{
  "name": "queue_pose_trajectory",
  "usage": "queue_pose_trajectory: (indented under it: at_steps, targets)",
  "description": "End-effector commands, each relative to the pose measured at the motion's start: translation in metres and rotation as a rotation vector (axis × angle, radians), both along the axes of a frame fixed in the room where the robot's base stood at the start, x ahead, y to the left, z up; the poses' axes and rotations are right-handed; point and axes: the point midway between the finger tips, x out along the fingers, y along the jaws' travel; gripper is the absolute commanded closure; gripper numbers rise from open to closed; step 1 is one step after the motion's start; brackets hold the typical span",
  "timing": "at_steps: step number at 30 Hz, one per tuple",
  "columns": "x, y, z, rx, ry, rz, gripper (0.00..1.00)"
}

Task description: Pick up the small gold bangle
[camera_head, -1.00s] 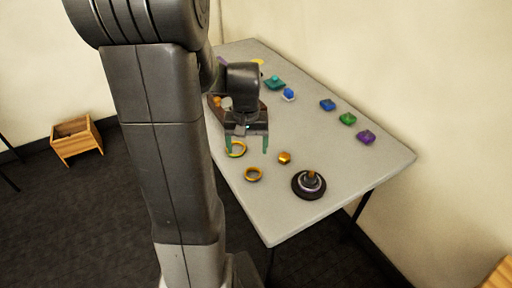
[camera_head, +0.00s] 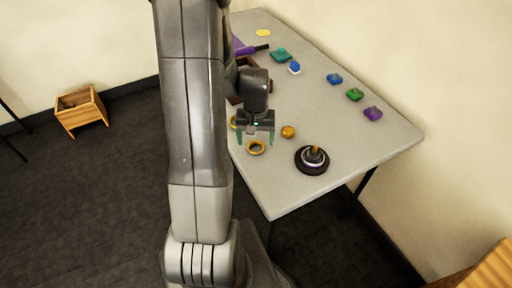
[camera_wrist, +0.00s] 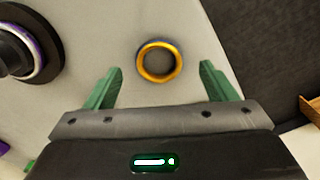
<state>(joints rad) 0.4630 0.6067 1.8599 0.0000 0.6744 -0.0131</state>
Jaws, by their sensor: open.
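A small gold bangle (camera_head: 256,147) lies flat on the grey table near its front left edge. In the wrist view the gold bangle (camera_wrist: 159,61) sits between and just beyond the two green fingertips, apart from both. My gripper (camera_head: 256,139) is open and empty above the table near this bangle; its fingers also show in the wrist view (camera_wrist: 160,80).
A gold nut-like piece (camera_head: 288,132) and a dark round stand (camera_head: 312,160) with a ring on it are to the right. Blue (camera_head: 334,78), green (camera_head: 354,95) and purple (camera_head: 373,113) pieces line the far right side. A brown tray (camera_head: 236,99) is behind my arm.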

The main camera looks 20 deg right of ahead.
Motion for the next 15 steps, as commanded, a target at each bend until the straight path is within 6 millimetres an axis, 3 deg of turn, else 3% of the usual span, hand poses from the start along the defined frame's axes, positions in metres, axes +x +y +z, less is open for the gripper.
queue_pose_trajectory:
  at_steps: [6, 15]
  targets:
    - [-0.001, -0.001, -0.026, 0.002, 0.004, 0.0, 0.22]
    - [0.0, -0.001, -0.033, 0.0, 0.001, 0.0, 0.22]
